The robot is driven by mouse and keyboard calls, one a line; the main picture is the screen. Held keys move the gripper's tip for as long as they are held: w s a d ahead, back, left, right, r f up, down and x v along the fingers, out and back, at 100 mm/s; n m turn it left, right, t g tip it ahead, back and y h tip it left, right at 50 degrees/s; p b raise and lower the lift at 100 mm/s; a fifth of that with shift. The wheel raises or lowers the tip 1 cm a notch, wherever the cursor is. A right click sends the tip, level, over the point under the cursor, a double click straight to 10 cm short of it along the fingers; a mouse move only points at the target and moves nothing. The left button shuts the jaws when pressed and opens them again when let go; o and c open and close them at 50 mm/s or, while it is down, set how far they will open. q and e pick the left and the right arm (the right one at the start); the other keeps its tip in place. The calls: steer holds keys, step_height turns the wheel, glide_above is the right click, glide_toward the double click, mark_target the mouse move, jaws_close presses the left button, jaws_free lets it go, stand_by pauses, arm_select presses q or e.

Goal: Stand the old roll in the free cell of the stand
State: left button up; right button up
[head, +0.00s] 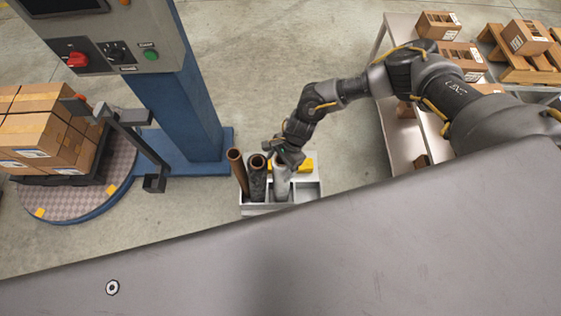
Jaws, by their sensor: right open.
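The grey stand (262,209) is on the floor near the middle of the head view. A brown tube (240,175) leans left at its left end. Beside it a dark grey roll (257,188) with a brown core stands upright. A pale grey roll (281,188) stands to the right of that. Which one is the old roll I cannot tell for sure. The cell at the right end (308,191) looks empty. My right gripper (284,158) is open at the top of the pale roll; it hides part of the rolls' tops. My left gripper is out of view.
A yellow object (305,167) lies at the stand's back. A blue wrapping-machine column (187,100) and turntable with boxes (40,135) stand left. A shelf table (398,130) with cartons is at right. My grey body covers the foreground.

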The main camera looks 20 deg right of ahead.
steer(key=shift+r, duration=0.25)
steer(key=shift+w+d+r, duration=0.15)
steer(key=shift+d+r, duration=0.05)
steer(key=shift+r, duration=0.05)
steer(key=b+v, duration=0.3)
steer(key=v, duration=0.8)
steer(key=shift+r, duration=0.15)
